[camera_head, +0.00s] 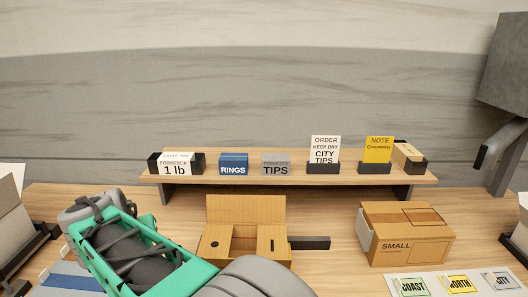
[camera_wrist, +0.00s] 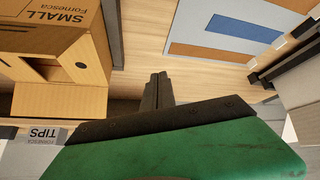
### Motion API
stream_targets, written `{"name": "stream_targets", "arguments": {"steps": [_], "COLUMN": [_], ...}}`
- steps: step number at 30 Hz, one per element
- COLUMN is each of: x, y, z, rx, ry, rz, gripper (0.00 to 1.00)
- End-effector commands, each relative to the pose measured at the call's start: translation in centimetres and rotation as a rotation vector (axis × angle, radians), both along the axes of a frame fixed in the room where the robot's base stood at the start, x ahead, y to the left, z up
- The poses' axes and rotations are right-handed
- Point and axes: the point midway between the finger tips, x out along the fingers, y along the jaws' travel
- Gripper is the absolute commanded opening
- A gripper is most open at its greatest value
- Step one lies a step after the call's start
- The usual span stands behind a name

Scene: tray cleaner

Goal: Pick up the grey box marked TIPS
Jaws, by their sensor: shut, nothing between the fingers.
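The grey box marked TIPS (camera_head: 276,164) stands on the raised wooden shelf, right of the blue RINGS box. In the head view my arm fills the lower left and the fingers cannot be made out.
A SMALL carton (camera_head: 408,240) stands right.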

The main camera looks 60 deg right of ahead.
Motion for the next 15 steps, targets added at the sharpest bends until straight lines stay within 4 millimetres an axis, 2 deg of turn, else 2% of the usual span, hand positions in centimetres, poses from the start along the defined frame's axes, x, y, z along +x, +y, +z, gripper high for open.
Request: {"name": "stream_targets", "arguments": {"steps": [1, 2, 3, 5, 6, 9, 12, 15], "x": [1.4, 1.5, 1.1, -0.7, -2.3, -6.2, -8.5, -9.3], "y": [-6.8, -11.0, -16.1, -22.5, -25.9, -31.1, -33.2, -34.1], "z": [1.7, 2.8, 4.1, 5.8, 6.6, 8.2, 9.0, 9.3], "rx": [-0.07, -0.123, -0.196, -0.306, -0.377, -0.519, -0.598, -0.618], "ry": [-0.048, -0.085, -0.128, -0.181, -0.206, -0.248, -0.266, -0.269], "rz": [-0.197, -0.32, -0.471, -0.673, -0.787, -0.991, -1.089, -1.114], "gripper": [0.0, 0.0, 0.0, 0.0, 0.0, 0.0, 0.0, 0.0]}}
